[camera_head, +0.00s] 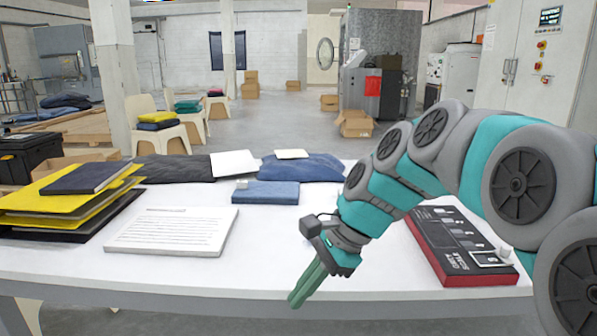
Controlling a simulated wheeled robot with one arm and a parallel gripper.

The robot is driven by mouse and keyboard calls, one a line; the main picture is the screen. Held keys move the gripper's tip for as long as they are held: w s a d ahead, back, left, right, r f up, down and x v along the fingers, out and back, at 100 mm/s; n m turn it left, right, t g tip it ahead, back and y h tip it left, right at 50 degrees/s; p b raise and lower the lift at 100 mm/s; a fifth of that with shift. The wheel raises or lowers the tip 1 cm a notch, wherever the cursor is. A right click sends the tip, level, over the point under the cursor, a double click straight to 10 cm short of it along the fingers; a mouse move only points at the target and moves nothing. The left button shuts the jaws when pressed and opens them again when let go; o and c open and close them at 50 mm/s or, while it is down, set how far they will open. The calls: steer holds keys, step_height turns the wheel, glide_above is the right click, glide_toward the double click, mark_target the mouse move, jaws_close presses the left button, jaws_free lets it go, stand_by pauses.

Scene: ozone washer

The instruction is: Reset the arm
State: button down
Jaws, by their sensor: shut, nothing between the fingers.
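My arm reaches in from the right edge of the head view, bent over the white table (270,265). My gripper (296,300) points down and to the left above the table's front part. Its green fingers are together, with nothing between them. Some free table surface lies around it. Part of the dark box on the right is hidden behind my arm.
The table holds a printed sheet (172,231), yellow and black folders (70,200), folded blue cloth (265,192), dark cloth (175,168) and a red-edged black box (455,245). Chairs with folded clothes (157,118) and cardboard boxes (355,123) stand behind.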

steer(key=s+d+f+n+h, duration=0.2)
steer(key=s+d+f+n, duration=0.2)
steer(key=s, duration=0.3)
steer(key=s+d+f+n+g+h, duration=0.1)
steer(key=s+d+f+n, duration=0.3)
steer(key=s, duration=0.4)
steer(key=s+d+f+n+h, duration=0.3)
steer(key=s+d+f+n, duration=0.1)
steer(key=s+d+f, duration=0.2)
steer(key=shift+s+d+n, duration=0.35)
steer(key=shift+s+n, duration=0.05)
steer(key=shift+s, duration=0.4)
